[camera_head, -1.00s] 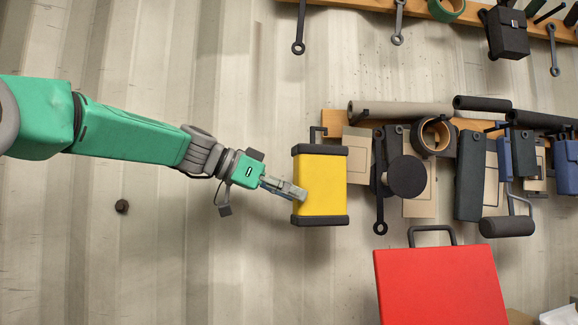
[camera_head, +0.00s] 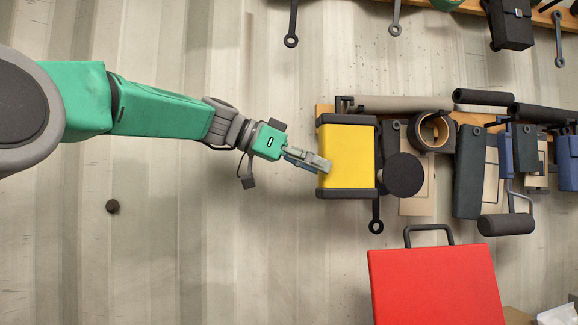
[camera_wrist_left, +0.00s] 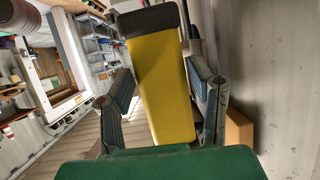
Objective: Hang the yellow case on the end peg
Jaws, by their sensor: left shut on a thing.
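The yellow case (camera_head: 352,158) has dark end caps and hangs upright in front of the left end of the wooden peg rail (camera_head: 325,108). My left gripper (camera_head: 318,163) is shut on the case at its left side in the head view. The left wrist view shows the yellow case (camera_wrist_left: 163,90) between the two fingers. A dark handle or hook part (camera_head: 345,104) shows above the case by the rail's end. I cannot tell whether the handle is on the end peg. The peg itself is not clearly seen. My right gripper is not in view.
Right of the case, the rail holds a dark round-headed tool (camera_head: 404,175), a tan ring (camera_head: 432,131) and several panels close together. A red case (camera_head: 436,285) stands below.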

